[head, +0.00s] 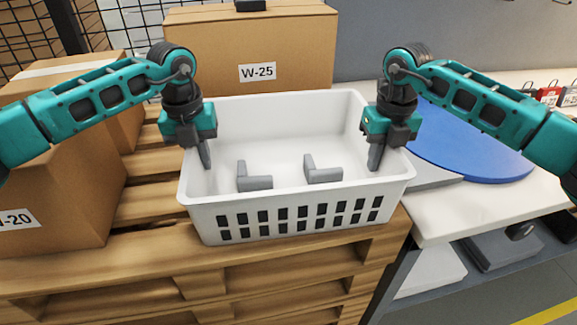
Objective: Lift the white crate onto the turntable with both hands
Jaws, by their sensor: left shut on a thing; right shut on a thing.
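The white crate (300,194) stands upright on the wooden pallet in the middle of the head view. Two grey L-shaped brackets lie inside it, a left one (254,182) and a right one (323,174). My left gripper (204,158) is shut on the crate's left wall. My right gripper (376,157) is shut on the crate's right wall. The blue turntable (470,150) lies to the right of the crate, partly hidden behind my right arm and gripper.
The wooden pallet (290,262) bears the crate and several cardboard boxes, including the W-25 box (290,50) behind and the W-20 box (60,200) at left. The white worktop (480,208) holds the turntable. Small red and dark items (550,93) stand at the far right.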

